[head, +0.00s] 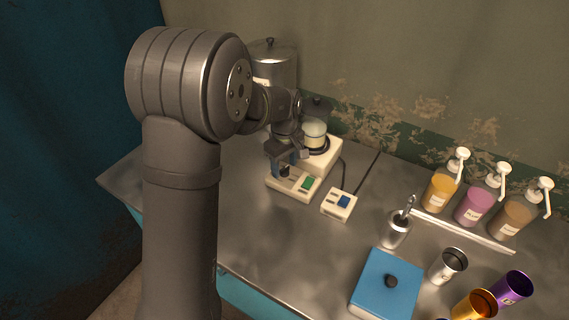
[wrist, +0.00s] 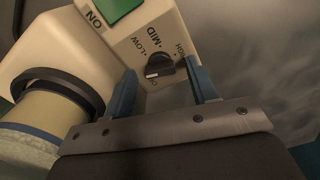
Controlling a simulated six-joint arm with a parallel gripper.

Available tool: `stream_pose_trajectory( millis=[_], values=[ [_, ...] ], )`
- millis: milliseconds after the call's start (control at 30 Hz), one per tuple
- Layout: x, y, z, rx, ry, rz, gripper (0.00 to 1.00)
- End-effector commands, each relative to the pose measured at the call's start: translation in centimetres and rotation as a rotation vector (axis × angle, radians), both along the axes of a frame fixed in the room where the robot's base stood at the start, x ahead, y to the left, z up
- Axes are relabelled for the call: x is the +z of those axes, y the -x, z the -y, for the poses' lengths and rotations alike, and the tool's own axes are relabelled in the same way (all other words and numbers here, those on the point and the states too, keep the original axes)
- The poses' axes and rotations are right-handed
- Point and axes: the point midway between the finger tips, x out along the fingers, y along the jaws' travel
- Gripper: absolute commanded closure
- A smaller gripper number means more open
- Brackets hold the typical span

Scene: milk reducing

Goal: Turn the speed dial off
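The black speed dial (wrist: 160,67) sits on a cream control box (wrist: 185,42), ringed by the labels LOW, MID and HIGH and a partly hidden one that starts with O. A pale mark on the dial's lower left side shows; I cannot tell its exact setting. My gripper (wrist: 162,68) is open, with one blue finger on each side of the dial in the wrist view. I cannot tell whether either finger touches it. In the head view my gripper (head: 285,166) is over the left end of the box (head: 293,194), hiding most of the dial.
A green switch (head: 308,182) is on the same box. A box with a blue switch (head: 343,201) stands to its right. Behind is a white-based device with a glass jar (head: 314,133).

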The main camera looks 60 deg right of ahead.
Motion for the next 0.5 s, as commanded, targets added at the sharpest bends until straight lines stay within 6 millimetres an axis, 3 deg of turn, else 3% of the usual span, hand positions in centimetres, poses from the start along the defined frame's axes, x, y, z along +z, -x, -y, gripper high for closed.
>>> stream_pose_trajectory(
  millis=[267,500],
  values=[
    [1.1,0.0,0.0,0.0,0.001,0.001,0.47],
    [6.2,0.0,0.1,0.0,0.004,0.001,0.47]
  ],
)
